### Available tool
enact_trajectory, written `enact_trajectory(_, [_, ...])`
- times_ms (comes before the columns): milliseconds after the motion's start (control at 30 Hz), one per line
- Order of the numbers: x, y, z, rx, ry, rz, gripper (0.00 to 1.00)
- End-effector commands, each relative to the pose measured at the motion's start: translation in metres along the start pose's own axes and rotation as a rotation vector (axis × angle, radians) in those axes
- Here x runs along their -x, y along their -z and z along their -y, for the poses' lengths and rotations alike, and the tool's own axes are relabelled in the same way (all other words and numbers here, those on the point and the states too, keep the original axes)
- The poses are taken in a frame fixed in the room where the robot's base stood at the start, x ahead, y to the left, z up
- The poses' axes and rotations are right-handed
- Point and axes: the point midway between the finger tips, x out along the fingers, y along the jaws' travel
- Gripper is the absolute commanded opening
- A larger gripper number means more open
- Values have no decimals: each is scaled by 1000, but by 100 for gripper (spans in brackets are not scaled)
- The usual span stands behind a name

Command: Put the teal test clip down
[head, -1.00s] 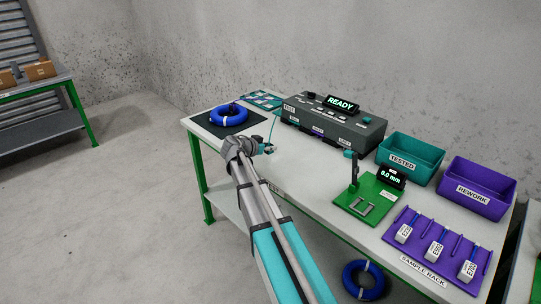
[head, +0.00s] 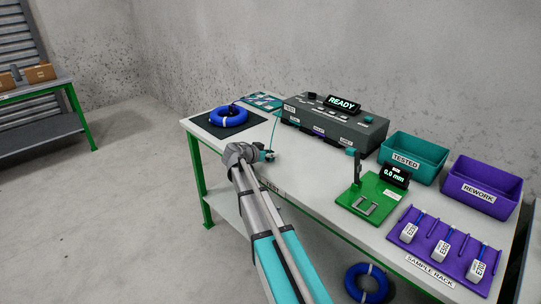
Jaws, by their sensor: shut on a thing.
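The teal test clip (head: 264,155) is at the end of my arm, with a thin teal lead rising from it toward the grey tester (head: 332,120). My gripper (head: 262,156) is shut on the clip, just over the white bench top near its front edge. The arm hides part of the fingers. I cannot tell whether the clip touches the bench. A blue cable coil (head: 229,117) with white ties lies on a black mat (head: 203,122), behind and left of my gripper.
The tester display reads READY. A green gauge (head: 380,195), a teal TESTED bin (head: 412,160), a purple REWORK bin (head: 480,188) and a purple sample rack (head: 457,250) stand to the right. Bare bench (head: 300,165) lies right of my gripper. Another blue coil (head: 367,283) is below.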

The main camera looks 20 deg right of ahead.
Motion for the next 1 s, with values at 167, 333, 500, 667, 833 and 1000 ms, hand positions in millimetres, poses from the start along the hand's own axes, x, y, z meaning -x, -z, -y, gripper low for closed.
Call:
enact_trajectory(167, [-1, -2, 0, 0, 0, 0, 17])
enact_trajectory(333, [-1, -2, 0, 0, 0, 0, 51])
enact_trajectory(500, [-1, -2, 0, 0, 0, 0, 70])
enact_trajectory(667, [-1, -2, 0, 0, 0, 0, 70])
enact_trajectory(833, [-1, -2, 0, 0, 0, 0, 70])
enact_trajectory(1000, [1, 2, 0, 0, 0, 0, 70])
